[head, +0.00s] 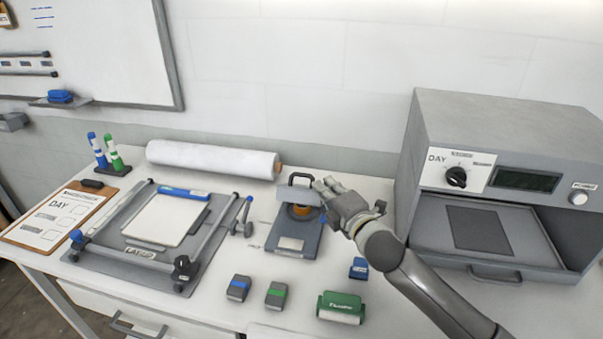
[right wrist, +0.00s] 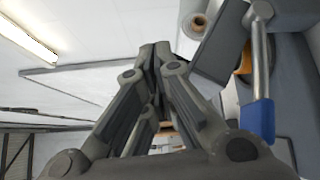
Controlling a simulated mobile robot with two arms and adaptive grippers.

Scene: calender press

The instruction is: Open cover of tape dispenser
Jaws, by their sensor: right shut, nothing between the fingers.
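The tape dispenser (head: 290,238) stands on the bench, with an orange tape roll (head: 303,211) at its back. Its grey cover (head: 295,197) sits above the roll, with a dark loop handle (head: 301,178) behind it. I cannot tell exactly how far the cover is raised. My right gripper (head: 325,187) is at the cover's right side, fingers shut and empty. In the right wrist view, the shut fingertips (right wrist: 155,50) are left of the grey cover (right wrist: 214,45) and orange roll (right wrist: 244,62); contact is unclear. My left gripper is out of view.
A white paper roll (head: 212,160) lies behind. A layup frame (head: 217,250) is to the left. Small blue (head: 238,288) and green (head: 277,295) blocks, a blue item (head: 359,268) and a green stamp-like item (head: 340,307) are in front. The press (head: 510,130) stands right.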

